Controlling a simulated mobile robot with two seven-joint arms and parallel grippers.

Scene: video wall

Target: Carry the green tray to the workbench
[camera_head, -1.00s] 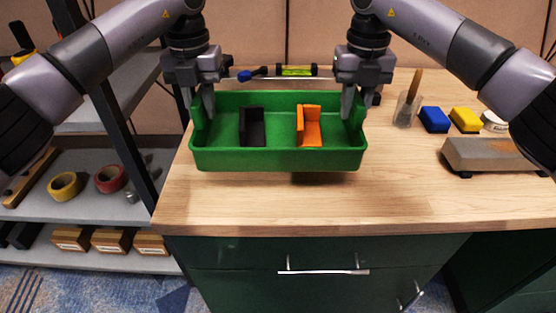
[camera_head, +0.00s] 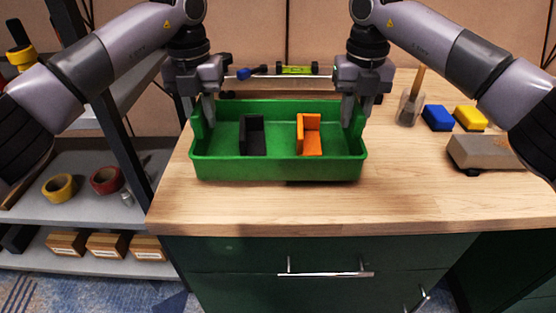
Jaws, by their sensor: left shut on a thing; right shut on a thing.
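The green tray (camera_head: 278,170) is over the wooden top of the workbench (camera_head: 420,200), level, with only a thin shadow under its front edge. I cannot tell whether it touches the wood. A black L-shaped bracket (camera_head: 254,137) and an orange L-shaped bracket (camera_head: 311,138) stand inside it. My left gripper (camera_head: 207,110) is shut on the tray's left end wall. My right gripper (camera_head: 348,112) is shut on its right end wall. The tips of both grippers are partly hidden.
Behind the tray lie a blue-handled screwdriver (camera_head: 246,73) and a green level (camera_head: 297,70). To the right are a cup with a brush (camera_head: 409,108), blue (camera_head: 438,118) and yellow (camera_head: 470,118) blocks and a grey-brown block (camera_head: 485,152). A shelf (camera_head: 80,210) stands left. The bench front is clear.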

